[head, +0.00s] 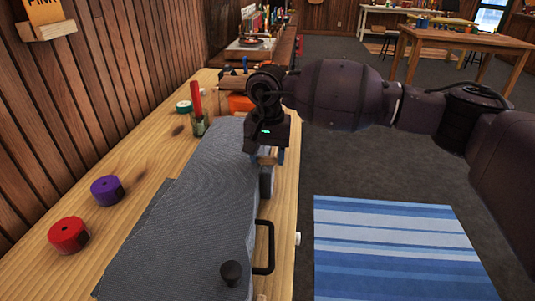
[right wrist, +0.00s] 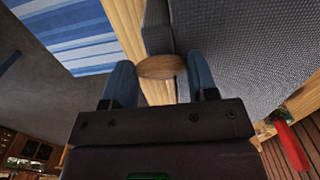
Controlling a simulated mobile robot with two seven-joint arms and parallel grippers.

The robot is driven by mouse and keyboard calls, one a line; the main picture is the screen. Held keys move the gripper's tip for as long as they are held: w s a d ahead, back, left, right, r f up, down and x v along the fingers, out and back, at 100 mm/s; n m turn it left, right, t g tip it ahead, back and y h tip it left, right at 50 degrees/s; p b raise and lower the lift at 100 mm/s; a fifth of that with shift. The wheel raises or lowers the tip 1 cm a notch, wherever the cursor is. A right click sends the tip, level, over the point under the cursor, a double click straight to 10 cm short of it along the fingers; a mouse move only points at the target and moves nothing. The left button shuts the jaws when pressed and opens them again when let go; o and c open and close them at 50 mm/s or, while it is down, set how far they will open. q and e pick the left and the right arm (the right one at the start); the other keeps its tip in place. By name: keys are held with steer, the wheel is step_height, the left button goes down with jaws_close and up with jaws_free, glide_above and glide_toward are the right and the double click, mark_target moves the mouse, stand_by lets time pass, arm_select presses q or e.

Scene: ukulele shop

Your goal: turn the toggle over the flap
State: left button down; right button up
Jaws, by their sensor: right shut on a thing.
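A grey fabric-covered case (head: 195,200) lies closed along the wooden bench. My right gripper (right wrist: 160,85) is at the far end of the case's right side, its blue fingers shut on a brown wooden toggle (right wrist: 161,67). In the head view the toggle is mostly hidden by the gripper. A small grey flap (head: 266,182) hangs on the case's side just nearer than the gripper; it also shows beside the toggle in the right wrist view (right wrist: 157,38). I cannot tell whether the toggle lies across the flap. My left gripper is not in view.
A black handle (head: 271,248) sticks out from the case's right side, and a black knob (head: 231,272) stands near its front. Red (head: 68,235) and purple (head: 106,190) rolls, and a glass jar (head: 199,122), stand on the bench (head: 140,165).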

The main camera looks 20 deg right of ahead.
mark_target(267, 157)
steer(key=o, duration=0.9)
steer(key=shift+o, duration=0.2)
steer(key=shift+r, duration=0.1)
step_height(267, 157, up, 11)
steer(key=p, duration=0.1)
steer(key=shift+p, duration=0.3)
